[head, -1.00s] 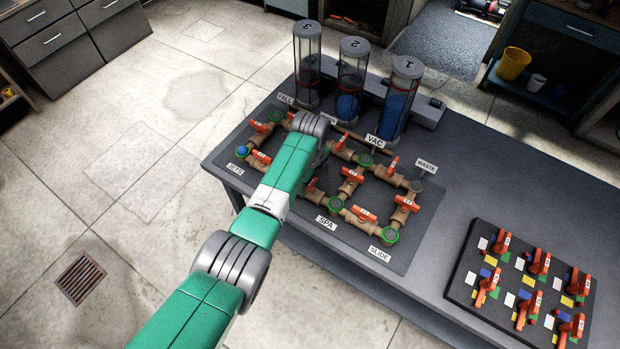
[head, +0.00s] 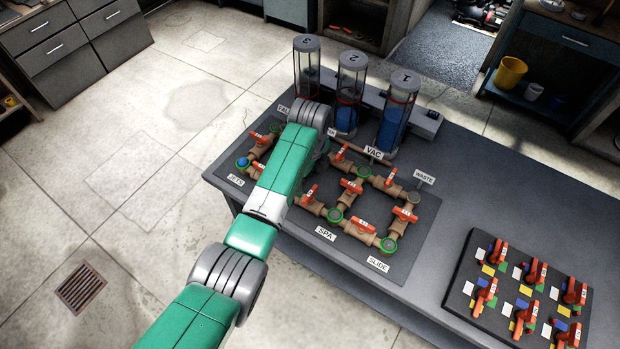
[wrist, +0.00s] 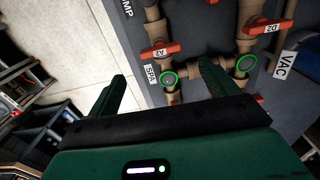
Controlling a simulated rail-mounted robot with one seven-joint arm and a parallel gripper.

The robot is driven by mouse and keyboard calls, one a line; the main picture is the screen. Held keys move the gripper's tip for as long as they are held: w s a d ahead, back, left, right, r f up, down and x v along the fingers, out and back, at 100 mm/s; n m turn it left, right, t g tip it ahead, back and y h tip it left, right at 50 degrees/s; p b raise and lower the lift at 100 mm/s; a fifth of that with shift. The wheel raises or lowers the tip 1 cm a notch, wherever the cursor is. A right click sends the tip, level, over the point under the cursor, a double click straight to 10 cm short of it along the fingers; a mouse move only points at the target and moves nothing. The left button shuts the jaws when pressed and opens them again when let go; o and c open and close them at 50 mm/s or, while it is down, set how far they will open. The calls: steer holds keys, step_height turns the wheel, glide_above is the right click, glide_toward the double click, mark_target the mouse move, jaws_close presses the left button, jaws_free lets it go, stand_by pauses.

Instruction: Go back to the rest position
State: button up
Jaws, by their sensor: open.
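My gripper (wrist: 160,88) shows in the wrist view with its two dark green fingers spread apart and nothing between them. It is above the pipe board, and the fingers are over pipes with green-ringed ports. In the head view my green arm reaches up over the left part of the pipe board (head: 408,262) and hides my gripper and some of the pipes there. Orange valve handles (head: 362,225) sit on the brown pipes, with SPA, SLIDE, VAC and WASTE labels beside them.
A second board (head: 462,296) with several orange valves lies at the right of the grey table (head: 505,190). Open floor (head: 110,215) lies to the left.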

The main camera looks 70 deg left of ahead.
stand_by(0.5)
steer(key=w+d+r+n+t+y, duration=0.1)
steer(key=w+d+r+t+y, duration=0.1)
steer(key=w+d+r+t, duration=0.4)
steer(key=w+d+r+n+t+y, duration=0.1)
steer(key=w+d+r+n+y, duration=0.1)
steer(key=w+d+r, duration=0.7)
steer(key=w+d+r+n+t, duration=0.2)
steer(key=w+d+r+t, duration=0.45)
steer(key=r, duration=0.55)
steer(key=s+d+r+n+t+h, duration=0.1)
steer(key=s+d+r+n+t, duration=0.15)
steer(key=d+r, duration=0.5)
steer(key=s+d+r+n+t, duration=0.1)
steer(key=d+r+t, duration=0.2)
steer(key=d+r, duration=0.5)
steer(key=s+d+r+n+t+h, duration=0.25)
steer(key=s+d+r, duration=0.25)
steer(key=s+r, duration=0.25)
steer(key=s+d+r+n+t+h, duration=0.1)
steer(key=s+d+r+t, duration=0.35)
steer(key=s+r, duration=0.3)
step_height(320, 180, up, 17)
steer(key=g+p, duration=0.1)
steer(key=p, duration=1.6)
steer(key=shift+a+y, duration=0.2)
steer(key=shift+y, duration=0.25)
steer(key=shift+f, duration=0.15)
steer(key=shift+c, duration=0.3)
